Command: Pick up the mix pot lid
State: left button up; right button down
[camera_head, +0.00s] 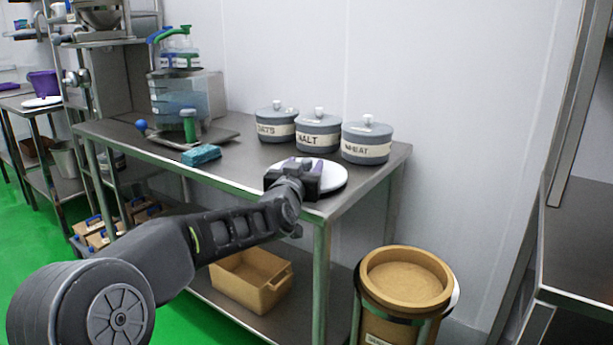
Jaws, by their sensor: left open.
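A round white disc with a dark edge (335,184), which looks like the mix pot lid, lies flat on the metal table near its front right corner. My left gripper (302,167) is over the disc and hides its middle and left part. The jaws are open. A small purple patch shows by the fingers; I cannot tell whether it is the lid's knob. Whether the fingers touch the lid is also hidden. My right gripper is not in view.
Grey lidded pots labelled OATS, MALT (318,134) and WHEAT (367,145) stand close behind the disc. A blue sponge (201,155) and a clear dispenser (180,95) are further left. A brown drum (405,280) stands right of the table.

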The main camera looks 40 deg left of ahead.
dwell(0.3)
pick_arm(q)
grip_shut()
dwell(0.4)
dwell(0.3)
